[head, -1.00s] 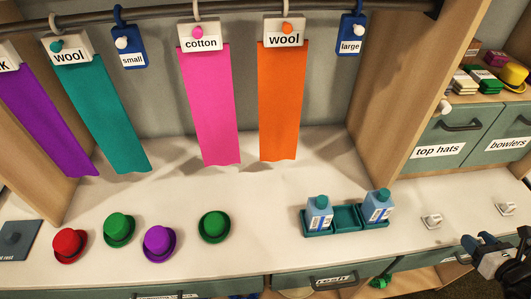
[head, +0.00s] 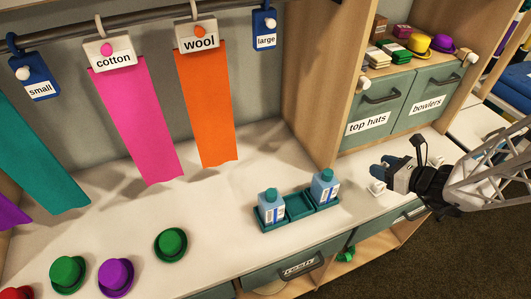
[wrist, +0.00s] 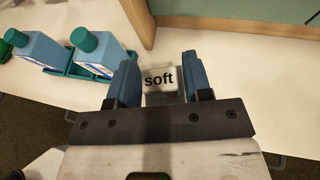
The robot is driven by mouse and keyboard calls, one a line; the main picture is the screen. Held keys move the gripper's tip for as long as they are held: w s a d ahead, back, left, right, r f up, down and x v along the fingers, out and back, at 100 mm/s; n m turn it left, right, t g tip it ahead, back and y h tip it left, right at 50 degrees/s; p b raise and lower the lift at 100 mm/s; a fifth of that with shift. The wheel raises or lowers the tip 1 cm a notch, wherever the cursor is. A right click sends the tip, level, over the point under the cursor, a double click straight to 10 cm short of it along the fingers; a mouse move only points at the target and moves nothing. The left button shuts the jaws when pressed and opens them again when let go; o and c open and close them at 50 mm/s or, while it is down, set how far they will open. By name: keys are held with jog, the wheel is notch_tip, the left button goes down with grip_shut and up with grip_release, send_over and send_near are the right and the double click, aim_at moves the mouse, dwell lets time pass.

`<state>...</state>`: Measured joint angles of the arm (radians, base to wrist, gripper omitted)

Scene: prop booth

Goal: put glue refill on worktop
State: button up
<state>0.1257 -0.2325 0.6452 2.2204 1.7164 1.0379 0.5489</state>
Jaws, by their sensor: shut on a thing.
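My gripper (head: 381,167) is over the right part of the white worktop (head: 225,215), right of the teal tray. In the wrist view its blue fingers (wrist: 160,82) are shut on a small white block (wrist: 160,80) labelled "soft". I cannot tell whether the block touches the worktop. Two blue bottles with teal caps, perhaps glue refills, stand upright in the tray (head: 300,206), one left (head: 271,209) and one right (head: 325,188). The tray's middle compartment is empty. Both bottles show in the wrist view, left (wrist: 38,50) and right (wrist: 104,57).
A small white piece (head: 377,187) shows just below my gripper in the head view. Green hats (head: 171,244) and a purple hat (head: 116,277) lie left. Strips of cloth (head: 205,110) hang from a rail. A wooden partition (head: 322,90) and drawers (head: 368,110) stand behind.

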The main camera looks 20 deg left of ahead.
jog(key=s+a+r+n+g+y, duration=0.1)
jog(key=s+a+r+n+g, duration=0.1)
jog(key=a+r, duration=0.35)
jog(key=s+a+r+n+g+y, duration=0.1)
jog(key=a+r+g, duration=0.1)
jog(key=a, duration=0.6)
jog(key=s+a+n+g, duration=0.3)
jog(key=a, duration=0.5)
jog(key=s+a+n+g, duration=0.2)
jog(key=s+a, duration=0.1)
jog(key=a, duration=0.5)
jog(key=w+a+f+m+t, duration=0.1)
jog(key=w+a+f, duration=0.3)
jog(key=w+a, duration=0.4)
jog(key=w+a+f+m+t, duration=0.1)
jog(key=w+a+f, duration=0.4)
jog(key=w+a, duration=0.3)
jog(key=a, duration=0.3)
jog(key=shift+f, duration=0.15)
jog(key=shift+s, duration=0.1)
send_over(238, 142)
jog(key=shift+f, duration=3.15)
jog(key=shift+f, duration=1.85)
